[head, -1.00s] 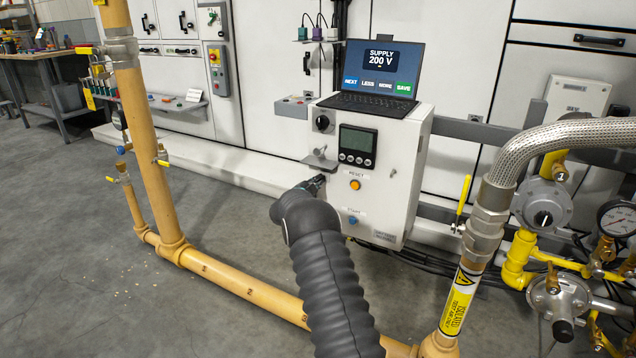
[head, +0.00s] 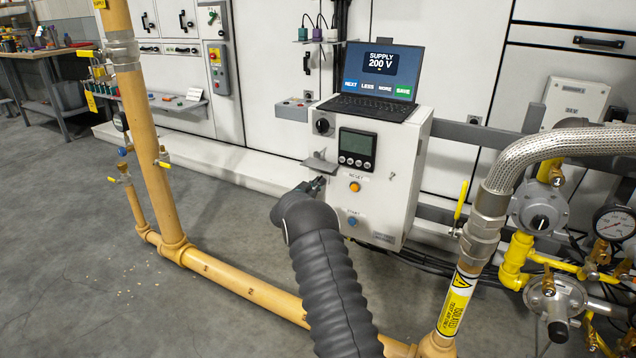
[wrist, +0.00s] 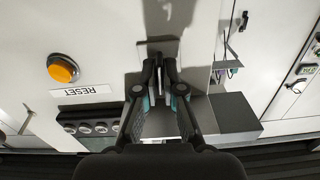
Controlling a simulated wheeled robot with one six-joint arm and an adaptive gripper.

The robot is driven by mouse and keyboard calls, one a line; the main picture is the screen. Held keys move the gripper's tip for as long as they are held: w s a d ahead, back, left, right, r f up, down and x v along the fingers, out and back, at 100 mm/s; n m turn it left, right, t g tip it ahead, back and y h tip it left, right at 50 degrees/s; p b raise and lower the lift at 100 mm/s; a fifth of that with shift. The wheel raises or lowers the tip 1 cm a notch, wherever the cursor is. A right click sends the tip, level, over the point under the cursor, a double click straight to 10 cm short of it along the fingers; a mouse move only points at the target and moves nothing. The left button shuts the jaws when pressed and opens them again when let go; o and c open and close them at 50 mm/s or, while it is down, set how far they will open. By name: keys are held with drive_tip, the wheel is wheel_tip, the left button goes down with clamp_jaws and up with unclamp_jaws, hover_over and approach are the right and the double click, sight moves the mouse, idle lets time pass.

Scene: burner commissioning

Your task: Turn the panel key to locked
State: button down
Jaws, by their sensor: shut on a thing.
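My gripper (head: 316,186) is at the left of the box front, just below the small grey shelf (head: 320,166). In the wrist view my gripper (wrist: 163,62) is shut on a small thin piece, the panel key (wrist: 159,68), mostly hidden between the fingertips. The fingers are close in front of the white panel, left of the orange reset button (head: 355,187) in the head view, apart from the key switch.
A laptop (head: 378,80) reading SUPPLY 200 V stands on the box. A display (head: 357,149), a black knob (head: 322,126) and a blue start button (head: 352,222) are on its front. A yellow pipe (head: 140,130) stands left; a braided hose (head: 560,145) and valves are right.

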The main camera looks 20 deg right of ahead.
drive_tip(key=shift+n, duration=0.6)
drive_tip(key=c, duration=1.3)
unclamp_jaws()
drive_tip(key=v, duration=1.2)
